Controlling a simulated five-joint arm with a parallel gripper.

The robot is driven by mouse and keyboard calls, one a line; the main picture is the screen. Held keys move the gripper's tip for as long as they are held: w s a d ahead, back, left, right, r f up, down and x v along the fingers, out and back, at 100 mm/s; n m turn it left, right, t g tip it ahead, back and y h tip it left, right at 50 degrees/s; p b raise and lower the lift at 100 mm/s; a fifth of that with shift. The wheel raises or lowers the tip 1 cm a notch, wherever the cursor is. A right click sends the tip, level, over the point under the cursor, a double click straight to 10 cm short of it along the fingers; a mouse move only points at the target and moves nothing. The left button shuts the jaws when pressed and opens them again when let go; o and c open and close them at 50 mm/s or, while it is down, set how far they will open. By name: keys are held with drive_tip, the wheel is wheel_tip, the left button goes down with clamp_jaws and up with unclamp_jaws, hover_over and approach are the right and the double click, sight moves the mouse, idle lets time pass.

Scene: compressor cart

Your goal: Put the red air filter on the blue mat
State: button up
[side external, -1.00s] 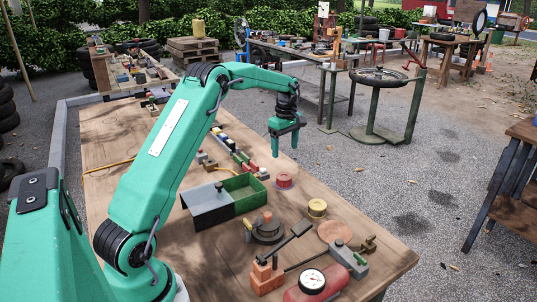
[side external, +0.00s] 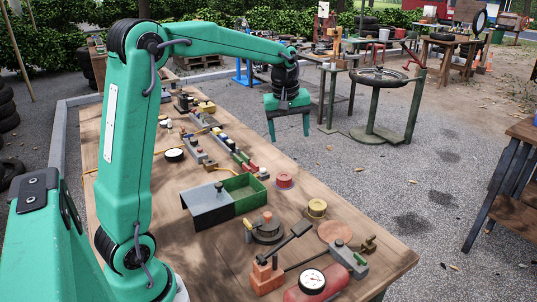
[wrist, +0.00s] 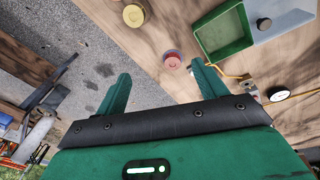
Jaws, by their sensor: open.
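A small round red part (side external: 284,180), which looks like the red air filter, stands on the wooden bench just right of the green tray. It also shows in the wrist view (wrist: 172,60), between and slightly beyond the fingertips. My gripper (side external: 288,136) is open and empty, in the air above and beyond the bench's right edge in the side view. Both fingers show apart in the wrist view (wrist: 161,72). I cannot make out a blue mat in either view.
The green tray (side external: 262,190) adjoins a grey panel (side external: 208,213). A yellow round part (side external: 317,208), a black-based fixture (side external: 266,233) and a gauge (side external: 312,281) crowd the near end. A row of small parts lies behind the tray. The bench's right strip is fairly clear.

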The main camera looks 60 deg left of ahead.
drive_tip(key=s+d+r+m+t, duration=0.2)
drive_tip(key=s+d+r+m, duration=0.2)
drive_tip(key=s+d+m, duration=0.6)
drive_tip(key=s+d+f+m, duration=0.1)
drive_tip(key=s+f, duration=0.1)
drive_tip(key=s, duration=0.4)
drive_tip(key=s+d+f+m+t, duration=0.1)
drive_tip(key=s+d+f+m, duration=0.1)
drive_tip(key=s, duration=0.4)
drive_tip(key=shift+s+d+t+h, duration=0.25)
drive_tip(key=shift+s+t+h, duration=0.05)
drive_tip(key=shift+s, duration=0.05)
